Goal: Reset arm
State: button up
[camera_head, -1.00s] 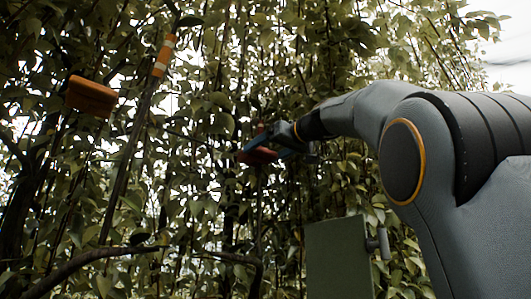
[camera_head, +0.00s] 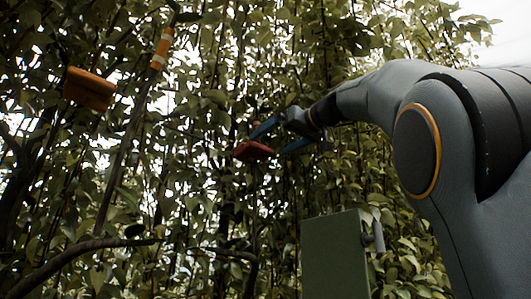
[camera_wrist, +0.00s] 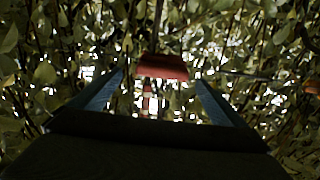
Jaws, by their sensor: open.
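My gripper (camera_head: 276,138) is open and empty in front of the foliage in the head view, its two blue fingers apart. A red block-like piece (camera_head: 252,150) hangs among the leaves just left of the fingertips. In the wrist view the same red piece (camera_wrist: 162,67) shows just beyond the fingertips of my gripper (camera_wrist: 160,80), centred between them. It looks apart from both fingers. My arm reaches in from the right of the head view. I see no pear clearly.
An orange block (camera_head: 89,89) hangs at the upper left, near a branch with an orange and white band (camera_head: 161,48). A green box (camera_head: 332,255) stands below my arm. Dense leaves and thin stems fill the rest. A bare branch (camera_head: 75,252) crosses the lower left.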

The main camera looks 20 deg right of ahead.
jog(key=shift+v, duration=0.9)
jog(key=shift+r, duration=0.1)
